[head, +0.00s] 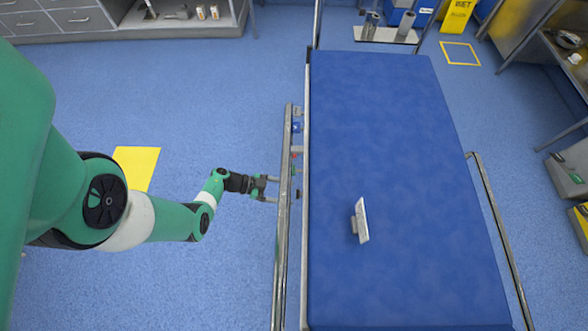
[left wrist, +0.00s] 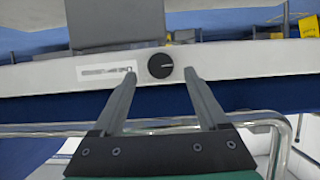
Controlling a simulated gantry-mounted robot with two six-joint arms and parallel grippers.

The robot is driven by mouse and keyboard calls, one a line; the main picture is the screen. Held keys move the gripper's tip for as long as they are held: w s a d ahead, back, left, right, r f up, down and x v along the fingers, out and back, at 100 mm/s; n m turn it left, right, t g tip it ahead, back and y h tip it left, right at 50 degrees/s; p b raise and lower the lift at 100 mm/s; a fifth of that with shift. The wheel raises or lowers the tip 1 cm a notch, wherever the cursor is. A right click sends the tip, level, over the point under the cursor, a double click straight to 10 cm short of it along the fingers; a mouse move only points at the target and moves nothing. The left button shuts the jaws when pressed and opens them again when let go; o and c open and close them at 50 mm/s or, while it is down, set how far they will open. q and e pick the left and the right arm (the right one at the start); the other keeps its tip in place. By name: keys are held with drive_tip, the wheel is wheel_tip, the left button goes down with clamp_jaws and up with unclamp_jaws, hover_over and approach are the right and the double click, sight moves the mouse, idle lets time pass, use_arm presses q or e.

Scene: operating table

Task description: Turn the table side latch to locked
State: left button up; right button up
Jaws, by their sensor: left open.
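The table side latch looks like a round black knob (left wrist: 160,65) with a pale line pointing sideways, on the pale side rail of the operating table. In the left wrist view it sits between and beyond the two fingertips of my left gripper (left wrist: 160,74). A white label strip with dark marks (left wrist: 107,72) is beside it, too small to read. In the head view my left gripper (head: 278,189) is open and empty at the table's left side, its fingers reaching toward the rail. The latch is hard to make out there. My right gripper is not in view.
A metal side bar (head: 281,240) runs along the table's left edge, close to my left fingers; a curved metal tube (left wrist: 255,117) shows in the wrist view. The blue mattress (head: 390,120) carries a small tilted panel (head: 362,220).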

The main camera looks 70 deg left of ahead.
sight(300, 194)
use_arm(q)
drive_tip(key=b+x, duration=0.1)
drive_tip(key=x, duration=0.2)
drive_tip(key=shift+w, duration=0.1)
drive_tip(key=shift+c, duration=0.2)
clamp_jaws()
